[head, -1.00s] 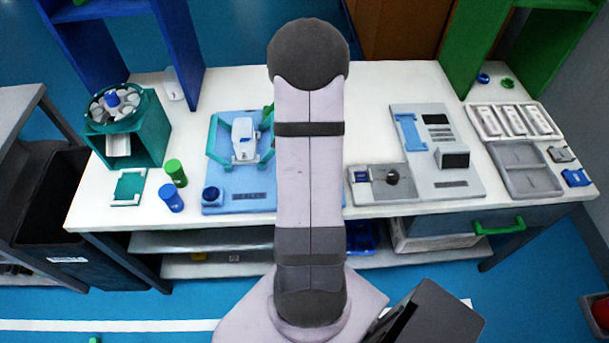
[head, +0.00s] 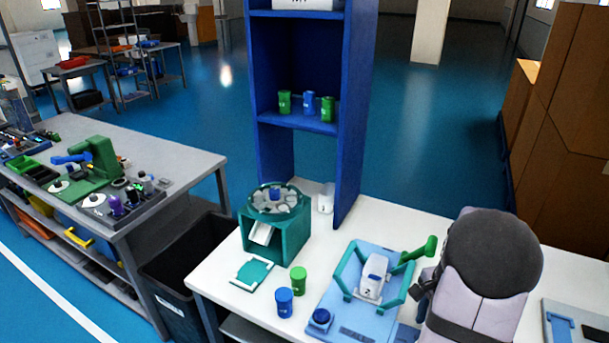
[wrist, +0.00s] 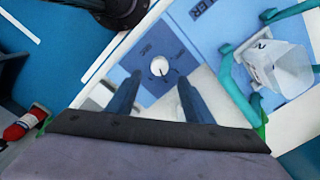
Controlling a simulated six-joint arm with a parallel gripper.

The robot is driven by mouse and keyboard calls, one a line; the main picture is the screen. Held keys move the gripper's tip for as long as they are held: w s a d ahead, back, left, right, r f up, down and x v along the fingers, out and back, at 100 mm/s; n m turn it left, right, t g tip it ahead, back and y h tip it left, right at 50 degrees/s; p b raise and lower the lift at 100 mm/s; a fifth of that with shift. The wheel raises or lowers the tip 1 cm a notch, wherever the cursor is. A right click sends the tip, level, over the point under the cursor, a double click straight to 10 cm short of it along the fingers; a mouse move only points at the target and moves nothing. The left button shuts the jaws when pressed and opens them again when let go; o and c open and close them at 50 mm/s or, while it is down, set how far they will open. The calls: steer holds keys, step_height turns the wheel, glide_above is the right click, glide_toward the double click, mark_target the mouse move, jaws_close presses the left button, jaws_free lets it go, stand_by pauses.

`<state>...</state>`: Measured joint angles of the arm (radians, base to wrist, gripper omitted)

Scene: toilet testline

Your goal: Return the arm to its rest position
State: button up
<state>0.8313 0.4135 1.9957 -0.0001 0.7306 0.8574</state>
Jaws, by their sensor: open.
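My arm (head: 490,265) stands at the right of the head view, its rounded dark joint over the white bench (head: 215,275). It hides part of the bench behind it. My gripper (wrist: 156,90) shows in the wrist view with its two dark fingers apart and nothing between them. Beyond the fingers is a blue panel with a round white dial (wrist: 160,66). In the wrist view, a teal frame (wrist: 235,85) with a clear-white part (wrist: 280,68) lies to the right of the fingers, apart from them.
On the bench stand a teal carousel stand (head: 275,235), green (head: 299,280) and blue (head: 284,302) canisters, and a blue sealer base (head: 345,330) with a green handle (head: 418,250). A tall blue shelf (head: 350,150) rises behind. A black bin (head: 185,265) is left of the bench.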

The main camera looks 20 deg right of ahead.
steer(key=shift+n, duration=1.2)
steer(key=s+a+n, duration=0.1)
steer(key=s+a+f+n, duration=0.1)
steer(key=s+a+n, duration=0.1)
steer(key=s+a+f+n+g+y, duration=0.1)
steer(key=a+n, duration=0.1)
steer(key=shift+s+f, duration=0.25)
steer(key=shift+s, duration=0.05)
steer(key=a+r+n, duration=0.3)
steer(key=a+n, duration=0.3)
steer(key=a, duration=0.5)
steer(key=a+r+n+t+h, duration=0.1)
steer(key=a+r+n, duration=0.2)
steer(key=a, duration=0.9)
steer(key=w+n, duration=0.1)
steer(key=n, duration=0.2)
steer(key=shift+r, duration=0.15)
